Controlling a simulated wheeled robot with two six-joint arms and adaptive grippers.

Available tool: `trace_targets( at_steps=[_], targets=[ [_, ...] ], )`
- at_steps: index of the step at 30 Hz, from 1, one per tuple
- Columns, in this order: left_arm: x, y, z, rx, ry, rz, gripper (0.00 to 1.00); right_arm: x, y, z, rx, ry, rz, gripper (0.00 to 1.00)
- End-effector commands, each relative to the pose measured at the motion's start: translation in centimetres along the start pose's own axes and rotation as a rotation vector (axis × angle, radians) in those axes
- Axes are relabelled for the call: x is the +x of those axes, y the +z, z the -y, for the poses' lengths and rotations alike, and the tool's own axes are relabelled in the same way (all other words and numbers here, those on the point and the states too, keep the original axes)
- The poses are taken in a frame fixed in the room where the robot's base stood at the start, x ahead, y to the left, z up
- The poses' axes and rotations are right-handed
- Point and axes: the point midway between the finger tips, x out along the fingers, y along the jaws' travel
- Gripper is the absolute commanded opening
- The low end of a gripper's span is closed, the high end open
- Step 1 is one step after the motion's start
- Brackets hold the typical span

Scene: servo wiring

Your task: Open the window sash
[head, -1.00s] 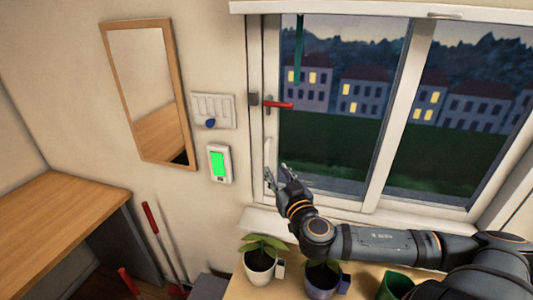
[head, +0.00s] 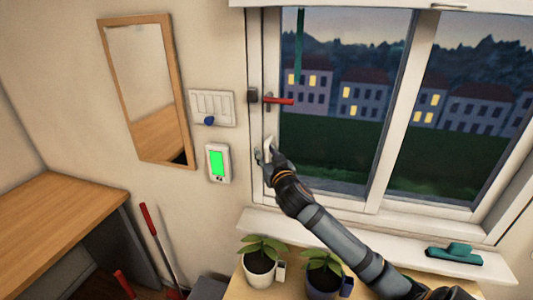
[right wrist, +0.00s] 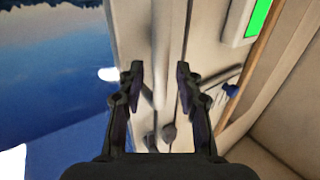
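The window sash (head: 381,150) is a white-framed pane that looks closed in its frame. A red handle (head: 280,100) sits level on its left stile. Below the handle is a pale upright pull grip (head: 268,146) on the same stile. My right gripper (head: 264,156) is at this grip, with its fingers spread to either side. In the right wrist view my right gripper (right wrist: 158,70) is open, with the pale grip (right wrist: 157,92) between its fingers. I cannot tell whether the fingers touch it. My left gripper is out of view.
A wall panel with a green screen (head: 217,163) and a switch plate (head: 212,107) are close left of the gripper. Potted plants (head: 262,258) stand below the sill (head: 345,242). A teal object (head: 454,254) lies on the sill at right.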

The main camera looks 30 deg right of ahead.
Motion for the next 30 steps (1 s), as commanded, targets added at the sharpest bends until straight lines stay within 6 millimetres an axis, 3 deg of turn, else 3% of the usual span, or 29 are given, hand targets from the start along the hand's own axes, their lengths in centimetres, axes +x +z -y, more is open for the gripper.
trace_targets(
  at_steps=[3,11,30],
  targets=[
    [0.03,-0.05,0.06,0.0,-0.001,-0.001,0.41,-0.02,0.03,-0.01,0.0,0.0,0.0,0.35],
    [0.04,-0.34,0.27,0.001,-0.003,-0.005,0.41,-0.04,0.05,-0.02,0.0,0.001,0.001,0.0],
    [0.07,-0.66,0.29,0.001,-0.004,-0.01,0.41,-0.05,0.21,-0.04,0.001,0.001,0.004,0.0]
  ],
)
